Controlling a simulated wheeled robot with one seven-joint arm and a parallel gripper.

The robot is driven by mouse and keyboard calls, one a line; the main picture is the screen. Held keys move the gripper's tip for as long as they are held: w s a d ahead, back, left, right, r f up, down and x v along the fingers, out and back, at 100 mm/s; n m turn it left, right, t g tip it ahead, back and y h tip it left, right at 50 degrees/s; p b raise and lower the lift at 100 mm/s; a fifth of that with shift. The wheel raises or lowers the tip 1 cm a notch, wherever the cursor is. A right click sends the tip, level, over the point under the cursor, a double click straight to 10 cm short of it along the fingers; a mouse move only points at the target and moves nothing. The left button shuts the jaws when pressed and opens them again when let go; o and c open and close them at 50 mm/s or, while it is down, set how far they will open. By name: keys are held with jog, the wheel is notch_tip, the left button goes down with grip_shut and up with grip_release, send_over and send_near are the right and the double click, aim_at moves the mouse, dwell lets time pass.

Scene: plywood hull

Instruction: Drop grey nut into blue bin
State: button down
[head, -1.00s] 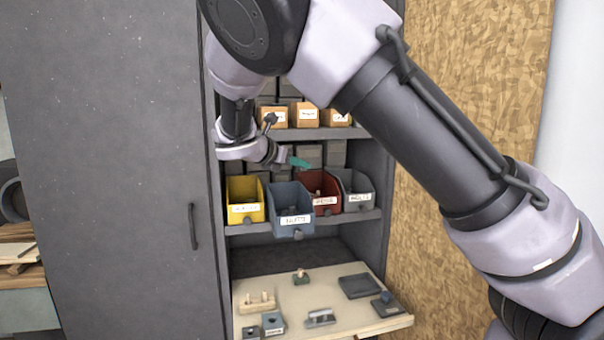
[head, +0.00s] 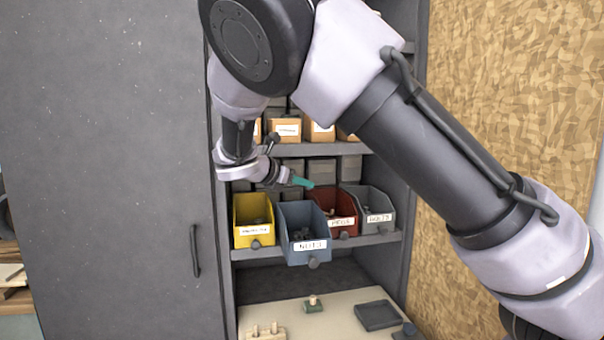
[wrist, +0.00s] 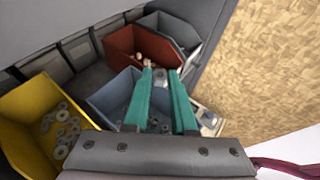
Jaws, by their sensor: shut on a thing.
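The blue bin (head: 291,256), labelled for nuts, sits on the shelf between the yellow and red bins and juts forward. Its inner wall shows in the wrist view (wrist: 104,99), with nuts inside. My gripper (head: 309,184) has teal fingers and is over the bins, above the rear of the blue bin in the head view. In the wrist view my gripper (wrist: 160,72) reaches across the blue bin toward the red one, its fingers nearly together around something small and greyish at the tips. I cannot make out the grey nut's shape clearly.
A yellow bin (head: 243,241) with washers is at left; a red bin (head: 349,229) and a grey bin (head: 386,230) are at right. A shelf with orange boxes (head: 285,131) is above. A pale work board (head: 349,302) with small parts is below.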

jog(key=shift+f, duration=0.8)
jog(key=c, duration=0.7)
grip_release()
jog(key=shift+o, duration=0.2)
jog(key=v, duration=1)
jog(key=shift+s+a+r, duration=0.15)
jog(key=shift+s+r, duration=0.1)
jog(key=shift+s, duration=0.05)
